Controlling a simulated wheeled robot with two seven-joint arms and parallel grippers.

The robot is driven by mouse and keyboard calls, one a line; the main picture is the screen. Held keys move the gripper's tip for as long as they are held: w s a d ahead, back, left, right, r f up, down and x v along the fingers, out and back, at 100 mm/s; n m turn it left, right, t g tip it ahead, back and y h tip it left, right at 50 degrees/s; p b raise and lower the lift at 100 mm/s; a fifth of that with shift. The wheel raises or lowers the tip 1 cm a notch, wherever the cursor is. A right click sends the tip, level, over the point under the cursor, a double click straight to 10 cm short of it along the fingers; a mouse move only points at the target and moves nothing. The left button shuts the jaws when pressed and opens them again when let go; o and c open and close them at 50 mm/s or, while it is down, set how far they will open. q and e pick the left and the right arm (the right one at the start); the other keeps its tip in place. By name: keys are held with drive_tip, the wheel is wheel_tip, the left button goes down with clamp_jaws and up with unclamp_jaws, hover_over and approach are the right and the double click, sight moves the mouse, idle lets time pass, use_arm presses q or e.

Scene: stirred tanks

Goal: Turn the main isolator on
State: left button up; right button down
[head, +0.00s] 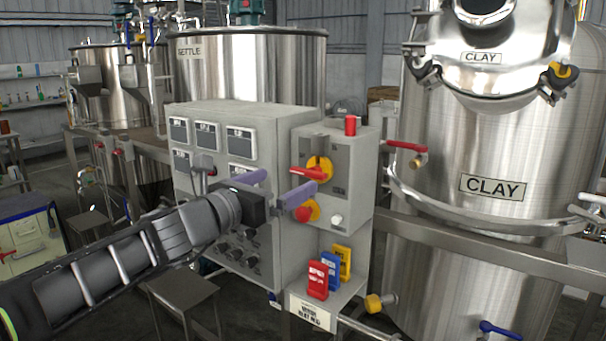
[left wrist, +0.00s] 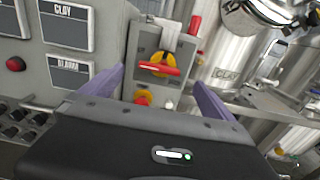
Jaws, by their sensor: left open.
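The main isolator (head: 318,168) is a red handle on a yellow disc, on the grey box at the right side of the control panel. The handle lies roughly level in the head view. It also shows in the left wrist view (left wrist: 160,67), ahead and between my fingers. My left gripper (head: 277,186) is open, with purple fingers spread and nothing between them. It is in front of the panel, just left of and below the handle, and apart from it. My right gripper is not in view.
Below the isolator are a red knob on yellow (head: 306,211) and a white button (head: 337,220). A red beacon (head: 350,125) tops the box. Red, blue and yellow tags (head: 318,279) stand on a lower shelf. The clay tank (head: 480,150) stands close on the right.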

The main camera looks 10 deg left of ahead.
sight(305, 172)
use_arm(q)
drive_tip(key=x, duration=0.7)
drive_tip(key=shift+w, duration=0.25)
drive_tip(key=shift+c, duration=0.4)
drive_tip(key=c, duration=1.3)
